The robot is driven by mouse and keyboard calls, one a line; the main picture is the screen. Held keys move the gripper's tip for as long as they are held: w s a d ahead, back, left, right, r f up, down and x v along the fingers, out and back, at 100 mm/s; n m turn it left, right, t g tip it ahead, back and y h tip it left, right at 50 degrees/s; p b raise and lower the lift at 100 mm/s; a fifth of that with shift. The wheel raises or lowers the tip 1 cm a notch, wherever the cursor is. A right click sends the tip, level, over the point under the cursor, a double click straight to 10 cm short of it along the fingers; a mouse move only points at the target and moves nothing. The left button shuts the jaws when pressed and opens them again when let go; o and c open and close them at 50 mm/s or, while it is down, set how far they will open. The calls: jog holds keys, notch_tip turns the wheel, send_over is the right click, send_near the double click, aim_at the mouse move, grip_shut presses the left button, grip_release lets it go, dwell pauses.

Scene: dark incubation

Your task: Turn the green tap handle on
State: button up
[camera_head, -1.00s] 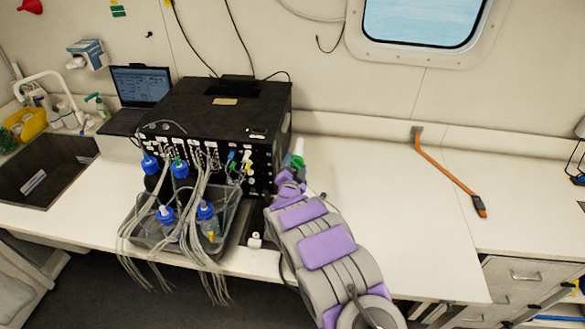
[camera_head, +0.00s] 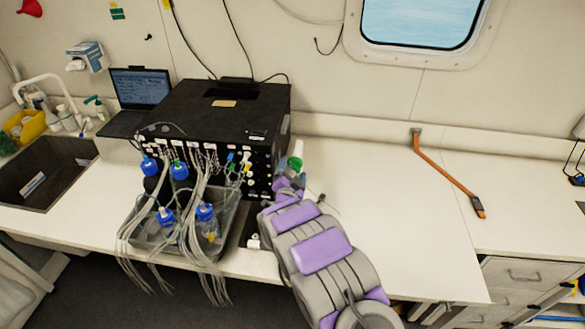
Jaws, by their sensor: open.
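The green tap handle (camera_head: 295,163) shows at the right front corner of the black instrument box, with a white part (camera_head: 298,147) just above it. My arm, grey with purple pads, reaches up from the bottom right of the middle. My gripper (camera_head: 289,182) is at the arm's far end, just below the green handle in the picture. It is small and partly hidden by my own arm, but its jaws are open. I cannot tell whether it touches the handle.
The black instrument box (camera_head: 216,112) stands left of my gripper. A grey tray (camera_head: 227,222) holds several blue-capped bottles with hanging tubes. A laptop (camera_head: 140,90) and sink (camera_head: 40,178) are farther left. The white counter (camera_head: 370,200) is clear to the right, up to an orange tool (camera_head: 447,175).

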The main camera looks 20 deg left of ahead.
jog(key=d+v, duration=0.1)
jog(key=v, duration=1.4)
jog(key=shift+b, duration=0.4)
jog(key=shift+w+r, duration=0.15)
jog(key=shift+w, duration=0.05)
